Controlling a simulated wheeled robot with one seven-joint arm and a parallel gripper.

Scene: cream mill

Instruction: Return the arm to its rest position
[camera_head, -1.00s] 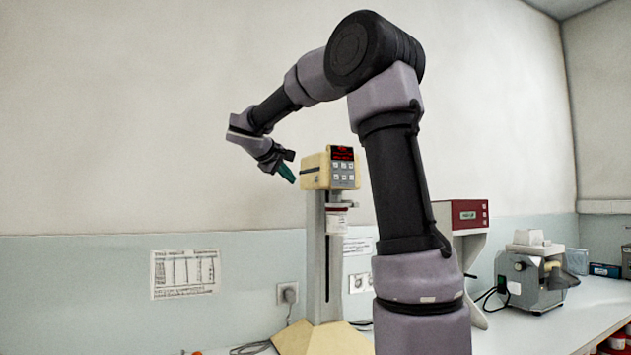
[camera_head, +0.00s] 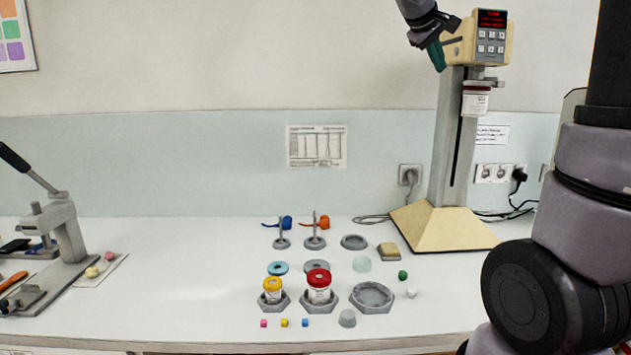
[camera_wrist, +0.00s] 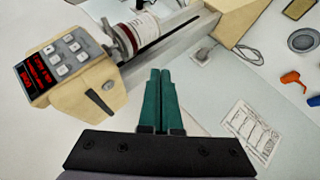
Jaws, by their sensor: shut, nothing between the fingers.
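My gripper (camera_head: 437,57) has green fingers and hangs at the top of the head view, just left of the cream mixer head (camera_head: 478,38). In the wrist view my gripper (camera_wrist: 160,80) has its two green fingers together with nothing between them. The mixer head with its red display (camera_wrist: 35,72) is at the left there, apart from the fingers. A jar with a red band (camera_head: 476,100) hangs under the mixer head. My upper arm fills the right of the head view.
The mixer stand (camera_head: 445,228) is at the back right of the white bench (camera_head: 150,300). Jars with a yellow lid (camera_head: 272,284) and a red lid (camera_head: 318,278) sit in grey holders mid-bench. A lever press (camera_head: 62,235) stands at the left. Open wall lies left of my gripper.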

